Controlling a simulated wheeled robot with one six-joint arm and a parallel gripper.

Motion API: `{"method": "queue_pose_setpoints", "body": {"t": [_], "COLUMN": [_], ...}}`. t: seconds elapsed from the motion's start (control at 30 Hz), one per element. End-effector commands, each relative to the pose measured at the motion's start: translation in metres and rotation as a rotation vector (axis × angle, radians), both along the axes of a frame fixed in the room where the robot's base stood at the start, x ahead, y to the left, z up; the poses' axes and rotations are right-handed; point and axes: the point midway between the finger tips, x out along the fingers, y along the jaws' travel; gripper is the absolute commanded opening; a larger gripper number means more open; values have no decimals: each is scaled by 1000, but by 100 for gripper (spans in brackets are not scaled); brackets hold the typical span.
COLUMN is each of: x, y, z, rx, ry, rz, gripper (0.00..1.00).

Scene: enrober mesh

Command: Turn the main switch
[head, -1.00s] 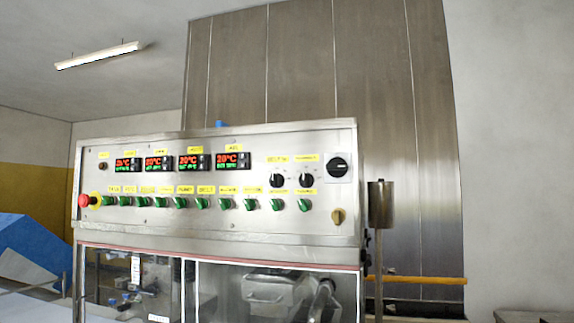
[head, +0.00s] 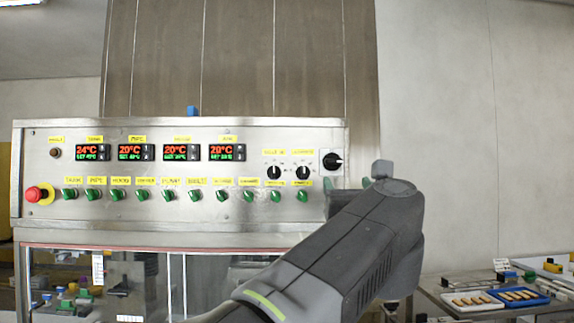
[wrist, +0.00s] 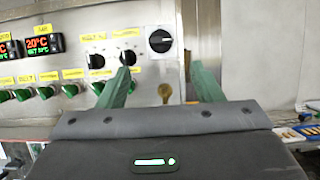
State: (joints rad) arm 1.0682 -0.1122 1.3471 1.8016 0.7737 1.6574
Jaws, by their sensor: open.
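A large black rotary switch on a pale square plate (head: 332,161) sits at the upper right corner of the steel control panel (head: 240,225). It also shows in the wrist view (wrist: 160,41), with its handle lying roughly sideways. No label for it is readable. My gripper (head: 347,184) is open and empty at the panel's right end, just below that switch in the head view. In the wrist view its green fingers (wrist: 160,68) stand apart, below the switch and to both sides of it. A brass key-like knob (wrist: 164,92) shows between the fingers; my arm hides it in the head view.
Two smaller black knobs (head: 288,172) sit left of the switch. A row of green switches (head: 169,195), several red displays (head: 180,152) and a red emergency button (head: 35,194) fill the panel. A table with trays (head: 480,298) stands lower right. The wall right of the panel is clear.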

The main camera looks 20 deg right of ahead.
Motion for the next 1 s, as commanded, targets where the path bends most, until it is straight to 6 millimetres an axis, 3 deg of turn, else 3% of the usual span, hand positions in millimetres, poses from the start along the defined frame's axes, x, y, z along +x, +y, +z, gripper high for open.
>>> {"method": "queue_pose_setpoints", "body": {"t": [0.6, 1.0], "x": [104, 118], "y": [-24, -27], "z": [44, 48], "rx": [-1, -3], "ry": [5, 5], "rz": [3, 1], "gripper": [60, 60]}}
